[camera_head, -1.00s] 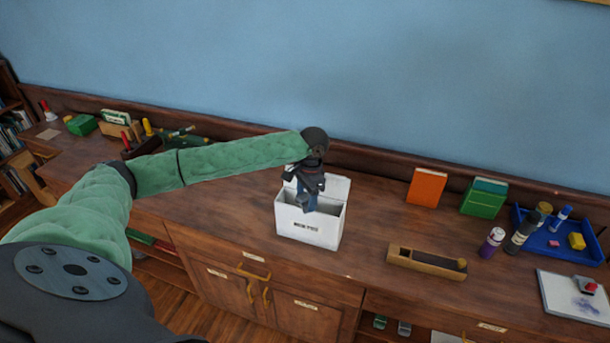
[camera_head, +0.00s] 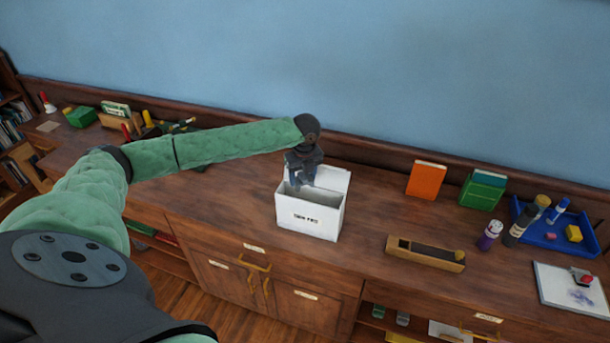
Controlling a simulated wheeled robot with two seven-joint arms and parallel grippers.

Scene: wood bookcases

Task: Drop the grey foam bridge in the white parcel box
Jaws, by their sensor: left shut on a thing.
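The white parcel box (camera_head: 310,221) stands on the wooden counter with its lid raised at the back. My left gripper (camera_head: 299,181) points down over the box's open top, at its left part. It is shut on a small grey-blue piece, probably the grey foam bridge, which is mostly hidden by the fingers. I cannot tell whether the piece is above the rim or just inside it. My right gripper is not in view.
An orange book (camera_head: 426,180), a green box (camera_head: 482,192), bottles and a blue tray (camera_head: 548,243) stand farther right. Tools and boxes fill the counter's left end. Counter beside the box is clear.

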